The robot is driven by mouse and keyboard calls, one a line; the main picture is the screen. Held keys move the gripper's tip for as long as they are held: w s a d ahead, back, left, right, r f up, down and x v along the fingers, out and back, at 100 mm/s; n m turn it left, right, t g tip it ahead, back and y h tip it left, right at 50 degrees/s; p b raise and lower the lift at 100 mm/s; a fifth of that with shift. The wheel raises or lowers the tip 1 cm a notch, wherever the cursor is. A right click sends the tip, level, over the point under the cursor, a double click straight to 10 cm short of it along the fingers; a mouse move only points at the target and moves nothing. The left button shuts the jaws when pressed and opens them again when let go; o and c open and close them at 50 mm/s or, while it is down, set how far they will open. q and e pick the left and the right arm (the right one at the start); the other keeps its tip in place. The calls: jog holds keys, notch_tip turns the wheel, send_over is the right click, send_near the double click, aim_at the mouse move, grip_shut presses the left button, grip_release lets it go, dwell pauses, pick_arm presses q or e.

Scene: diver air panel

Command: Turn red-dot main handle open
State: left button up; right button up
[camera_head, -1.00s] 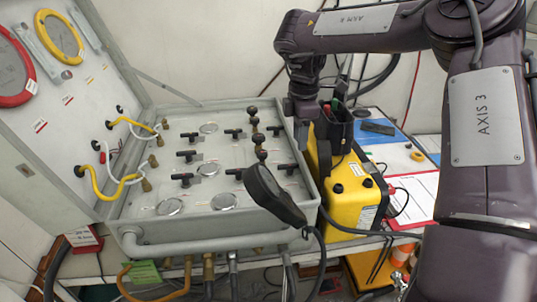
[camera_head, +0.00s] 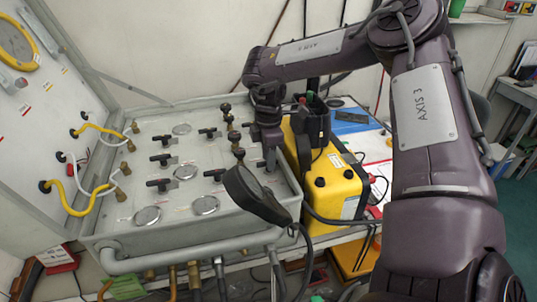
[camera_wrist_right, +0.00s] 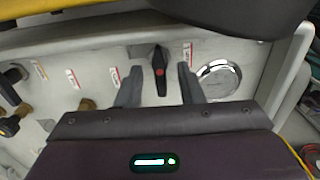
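The red-dot main handle (camera_wrist_right: 160,72) is a black lever with a red dot, seen on the grey panel (camera_wrist_right: 215,55) in the right wrist view. It lies roughly up and down in that picture. My right gripper (camera_wrist_right: 158,80) is open, one finger on each side of the handle, with a visible gap on both sides. In the head view my right gripper (camera_head: 269,158) points down over the right part of the panel box (camera_head: 150,232). The handle cannot be made out there behind the gripper and black display. My left gripper is not in view.
A yellow case (camera_head: 335,190) stands right of the panel. Other black handles (camera_head: 160,185) and round gauges (camera_head: 205,205) fill the panel's left and middle.

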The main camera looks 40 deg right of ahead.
grip_shut()
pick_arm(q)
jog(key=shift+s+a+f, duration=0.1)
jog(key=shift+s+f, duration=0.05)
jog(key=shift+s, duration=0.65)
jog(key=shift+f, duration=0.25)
pick_arm(e)
jog(key=shift+n, duration=0.4)
jog(key=n+b, duration=0.2)
jog(key=shift+n, duration=0.4)
jog(key=n, duration=0.3)
jog(key=shift+n+b, duration=0.3)
jog(key=shift+n, duration=0.1)
jog(key=n, duration=0.5)
jog(key=shift+r, duration=0.1)
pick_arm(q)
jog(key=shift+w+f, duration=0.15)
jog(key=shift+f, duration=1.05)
pick_arm(e)
jog(key=shift+n, duration=2.4)
jog(key=shift+d, duration=0.1)
